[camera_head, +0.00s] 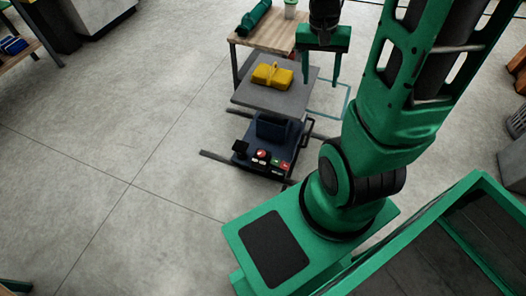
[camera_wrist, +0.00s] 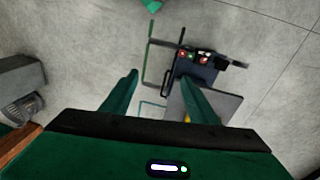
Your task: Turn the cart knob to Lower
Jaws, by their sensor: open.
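The cart (camera_head: 245,164) is a dark blue lift cart with a grey platform (camera_head: 262,99) on top. Its near end carries a small control panel with a red and white knob-like control (camera_head: 261,154) and red and green controls (camera_head: 280,164) beside it. In the wrist view the panel's controls (camera_wrist: 204,53) show small, near the cart's end; which setting the knob points to is too small to tell. My gripper (camera_head: 320,85) is open and empty, in the air at the platform's right side. Its two fingers (camera_wrist: 158,76) point down toward the floor beside the cart.
A yellow object (camera_head: 271,76) lies on the platform. A wooden table (camera_head: 270,32) with a green roll (camera_head: 254,18) stands behind it. A dark handle (camera_head: 307,132) rises at the cart's right side. The floor left of the cart is clear.

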